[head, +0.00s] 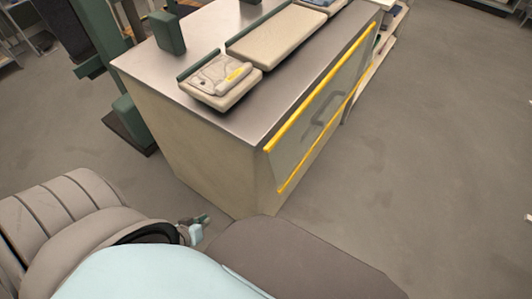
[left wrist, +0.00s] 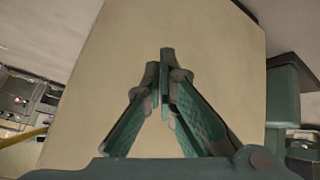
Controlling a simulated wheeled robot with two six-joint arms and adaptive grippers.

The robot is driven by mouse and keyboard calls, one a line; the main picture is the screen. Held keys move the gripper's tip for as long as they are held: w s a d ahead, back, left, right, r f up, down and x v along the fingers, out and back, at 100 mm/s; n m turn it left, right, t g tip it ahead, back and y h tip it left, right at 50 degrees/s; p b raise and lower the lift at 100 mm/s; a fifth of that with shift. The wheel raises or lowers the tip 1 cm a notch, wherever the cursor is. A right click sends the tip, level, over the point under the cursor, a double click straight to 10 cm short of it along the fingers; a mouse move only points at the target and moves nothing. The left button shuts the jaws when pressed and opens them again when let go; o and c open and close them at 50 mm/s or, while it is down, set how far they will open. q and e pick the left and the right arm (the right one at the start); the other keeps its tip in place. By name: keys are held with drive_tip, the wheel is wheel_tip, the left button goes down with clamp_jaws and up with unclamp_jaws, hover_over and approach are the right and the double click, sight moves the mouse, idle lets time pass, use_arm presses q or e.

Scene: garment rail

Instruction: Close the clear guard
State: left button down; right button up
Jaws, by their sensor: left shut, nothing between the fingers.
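The clear guard (head: 310,138) is a see-through panel with a yellow strip along its upper and lower edges. It lies along the right-hand long side of a cabinet, its upper strip close to the top's edge. A grey handle (head: 324,110) shows at its middle. My left gripper (head: 204,219) is low beside the cabinet's near end, apart from the guard. In the left wrist view the left gripper (left wrist: 167,62) has its fingertips together with nothing between them, in front of a plain beige face. My right gripper is not in view.
The cabinet (head: 185,135) has a grey metal top bearing a small tray (head: 215,98) with a folded item and a larger beige pad (head: 280,37). A green post (head: 98,40) stands at the left. The floor to the right of the guard is clear.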

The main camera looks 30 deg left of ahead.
use_arm(q)
drive_tip(key=w+f+n+t+b, duration=0.2)
drive_tip(key=w+t+b, duration=0.1)
drive_tip(key=w+b, duration=0.3)
drive_tip(key=w+d+r+n+t+h+b, duration=0.3)
drive_tip(key=d+r+n+t+h+b, duration=0.65)
drive_tip(key=b, duration=0.95)
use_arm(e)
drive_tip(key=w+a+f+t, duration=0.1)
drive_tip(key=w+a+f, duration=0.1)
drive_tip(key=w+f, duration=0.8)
use_arm(q)
drive_tip(key=w+d+r+g+y+p, duration=0.1)
drive_tip(key=w+d+r+p, duration=0.1)
drive_tip(key=w, duration=0.3)
drive_tip(key=w+d+r+g+y+p, duration=0.1)
drive_tip(key=w+d+r+y+p, duration=0.1)
drive_tip(key=w+d+p, duration=0.1)
drive_tip(key=shift+w+d+r, duration=0.15)
drive_tip(key=shift+w+r, duration=0.25)
drive_tip(key=shift+w, duration=0.5)
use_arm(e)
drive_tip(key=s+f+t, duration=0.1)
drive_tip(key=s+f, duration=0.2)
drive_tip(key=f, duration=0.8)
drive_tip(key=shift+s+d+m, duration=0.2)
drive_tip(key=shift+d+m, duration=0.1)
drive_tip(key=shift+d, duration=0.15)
